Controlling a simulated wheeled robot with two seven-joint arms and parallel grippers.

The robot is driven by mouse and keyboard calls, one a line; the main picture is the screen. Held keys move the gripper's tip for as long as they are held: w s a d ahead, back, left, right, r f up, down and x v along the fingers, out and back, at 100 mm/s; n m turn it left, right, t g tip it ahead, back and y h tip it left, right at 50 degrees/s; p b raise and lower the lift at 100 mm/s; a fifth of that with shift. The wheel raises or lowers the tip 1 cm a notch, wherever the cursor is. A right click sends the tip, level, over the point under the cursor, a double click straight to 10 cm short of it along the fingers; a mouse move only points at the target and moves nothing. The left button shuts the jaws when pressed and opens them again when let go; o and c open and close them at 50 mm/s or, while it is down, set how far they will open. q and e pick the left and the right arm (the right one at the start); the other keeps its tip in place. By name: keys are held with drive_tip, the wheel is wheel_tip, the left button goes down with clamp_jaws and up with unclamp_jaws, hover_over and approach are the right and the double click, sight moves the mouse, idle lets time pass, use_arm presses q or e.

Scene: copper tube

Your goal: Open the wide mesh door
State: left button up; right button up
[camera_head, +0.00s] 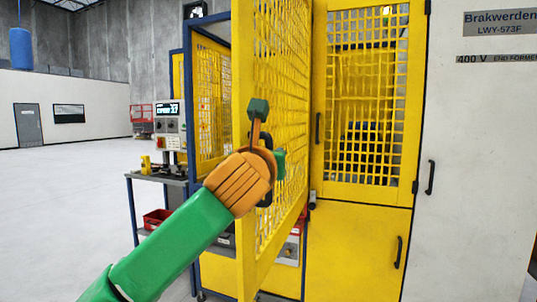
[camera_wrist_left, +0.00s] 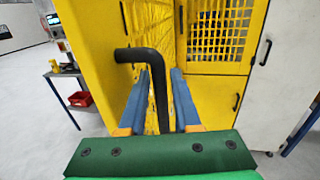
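The wide mesh door (camera_head: 281,100) is yellow and stands swung out toward me, seen at a steep angle in the head view. Its yellow frame also shows in the left wrist view (camera_wrist_left: 92,40). Its black bent handle (camera_wrist_left: 155,75) passes between the two blue fingers of my left gripper (camera_wrist_left: 161,90), with a visible gap between the fingers. In the head view, my left gripper (camera_head: 268,140) is at the door's near side, and its wrist hides most of the handle. My right gripper is in neither view.
A narrower yellow mesh door (camera_head: 368,100) is shut to the right, above a yellow lower panel (camera_head: 350,245). A white cabinet (camera_head: 470,150) stands further right. A workstation with a control box (camera_head: 170,128) and a red bin (camera_head: 157,218) is at left. Open floor (camera_head: 70,190) lies left.

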use_arm(q)
drive_tip(key=shift+w+f, duration=0.1)
drive_tip(key=s+a+b, duration=0.1)
drive_tip(key=s+b, duration=0.4)
drive_tip(key=s, duration=0.2)
